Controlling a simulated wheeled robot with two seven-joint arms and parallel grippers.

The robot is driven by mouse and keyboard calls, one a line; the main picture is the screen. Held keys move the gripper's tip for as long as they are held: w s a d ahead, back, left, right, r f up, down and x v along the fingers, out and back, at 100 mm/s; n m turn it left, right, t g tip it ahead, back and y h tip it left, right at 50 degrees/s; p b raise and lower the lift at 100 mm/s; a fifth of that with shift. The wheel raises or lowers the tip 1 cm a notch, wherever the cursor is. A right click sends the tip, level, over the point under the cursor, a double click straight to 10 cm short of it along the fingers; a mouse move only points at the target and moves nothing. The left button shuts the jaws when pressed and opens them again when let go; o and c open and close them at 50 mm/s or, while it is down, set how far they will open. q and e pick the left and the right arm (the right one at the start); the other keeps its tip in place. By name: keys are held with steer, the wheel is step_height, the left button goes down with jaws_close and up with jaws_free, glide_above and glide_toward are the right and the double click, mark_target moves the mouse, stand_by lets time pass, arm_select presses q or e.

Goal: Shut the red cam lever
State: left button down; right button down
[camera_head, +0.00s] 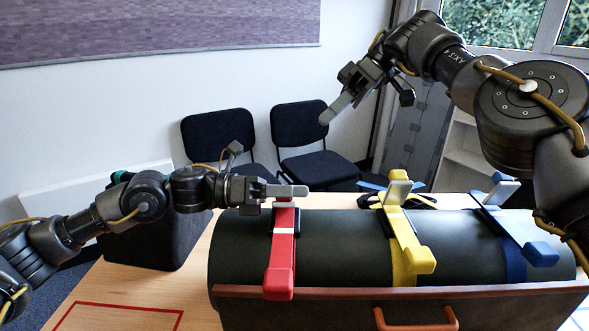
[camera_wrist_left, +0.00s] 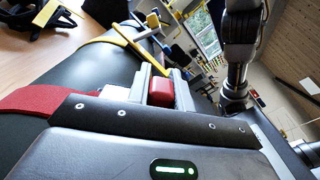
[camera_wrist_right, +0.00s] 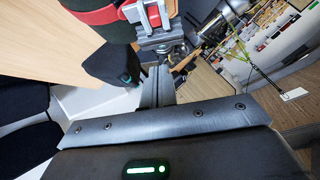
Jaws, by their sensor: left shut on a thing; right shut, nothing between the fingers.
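The red strap (camera_head: 284,250) wraps over the dark green cylinder (camera_head: 340,245) at its left part, with a white band across it. My left gripper (camera_head: 290,191) is at the top of this strap. In the left wrist view its fingers close on the red grip of the red cam lever (camera_wrist_left: 160,92). The gripper hides most of the lever in the head view, so I cannot tell its exact angle. The red part also shows at the top of the right wrist view (camera_wrist_right: 153,14). My right gripper (camera_head: 340,105) is shut and empty, held high above the cylinder.
A yellow strap (camera_head: 401,235) and a blue strap (camera_head: 515,260), each with its own lever, cross the cylinder to the right. A brown board with an orange handle (camera_head: 420,325) stands in front. A dark box (camera_head: 160,245) sits left of the cylinder.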

arm_select(q)
steer(key=shift+f, duration=0.25)
steer(key=shift+d, duration=0.1)
arm_select(e)
steer(key=x, duration=0.4)
steer(key=d+x, duration=0.1)
steer(key=x, duration=0.3)
steer(key=f+x, duration=0.1)
steer(key=x, duration=0.3)
steer(key=shift+s+d+f, duration=0.1)
steer(key=shift+s+d, duration=0.25)
steer(key=shift+s, duration=0.05)
steer(key=shift+s+f, duration=0.3)
steer(key=shift+f, duration=0.1)
